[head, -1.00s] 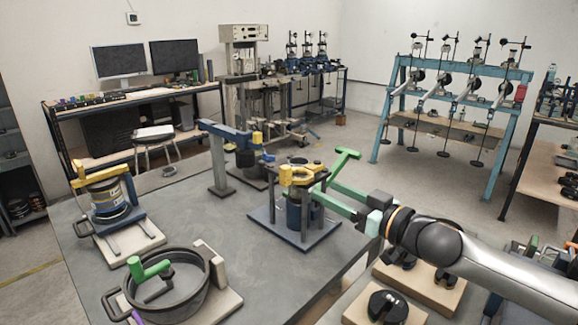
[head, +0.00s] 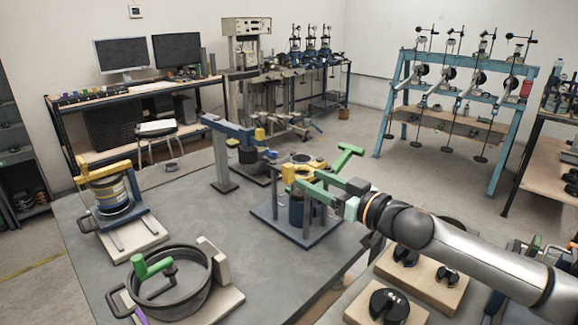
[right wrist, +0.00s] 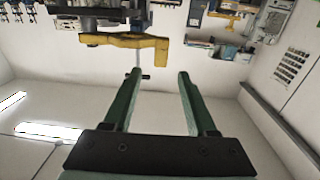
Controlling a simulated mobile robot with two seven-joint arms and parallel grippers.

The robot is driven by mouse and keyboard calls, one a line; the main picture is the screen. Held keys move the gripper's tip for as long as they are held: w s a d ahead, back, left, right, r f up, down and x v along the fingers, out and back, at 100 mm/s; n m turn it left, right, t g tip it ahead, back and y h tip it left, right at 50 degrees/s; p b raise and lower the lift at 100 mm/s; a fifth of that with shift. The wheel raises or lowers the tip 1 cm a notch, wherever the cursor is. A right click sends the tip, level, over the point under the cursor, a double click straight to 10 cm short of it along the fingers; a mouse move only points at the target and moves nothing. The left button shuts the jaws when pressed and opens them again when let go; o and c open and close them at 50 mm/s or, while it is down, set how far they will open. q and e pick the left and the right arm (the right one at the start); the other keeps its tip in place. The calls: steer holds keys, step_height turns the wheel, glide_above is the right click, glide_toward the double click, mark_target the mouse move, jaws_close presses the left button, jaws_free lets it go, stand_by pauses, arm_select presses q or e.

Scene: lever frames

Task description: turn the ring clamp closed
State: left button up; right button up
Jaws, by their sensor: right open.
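A yellow ring clamp (head: 303,167) sits on top of a dark blue cylinder on the blue base plate (head: 268,213), in the middle of the table in the head view. Its yellow body (right wrist: 125,40) also shows in the right wrist view, just beyond my fingertips. My right gripper (head: 309,181) comes in from the right with green fingers at the clamp's near right side. The right wrist view shows this gripper (right wrist: 158,75) open, with nothing between its fingers. I cannot tell whether a finger touches the clamp. My left gripper is not in view.
A blue-armed stand (head: 221,160) is behind left of the clamp. A yellow-framed can (head: 110,197) and a round dark pan (head: 170,292) stand on the left. The tabletop between is clear.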

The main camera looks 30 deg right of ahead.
mark_target(291, 170)
steer(key=p+x, duration=0.2)
steer(key=x, duration=0.4)
steer(key=shift+w+a+r, duration=0.1)
steer(key=shift+w+a, duration=0.05)
steer(key=shift+w, duration=0.1)
steer(key=shift+w+a+p, duration=0.25)
steer(key=shift+w+p, duration=0.05)
steer(key=shift+w, duration=0.4)
steer(key=shift+c, duration=0.4)
jaws_close()
stand_by(0.4)
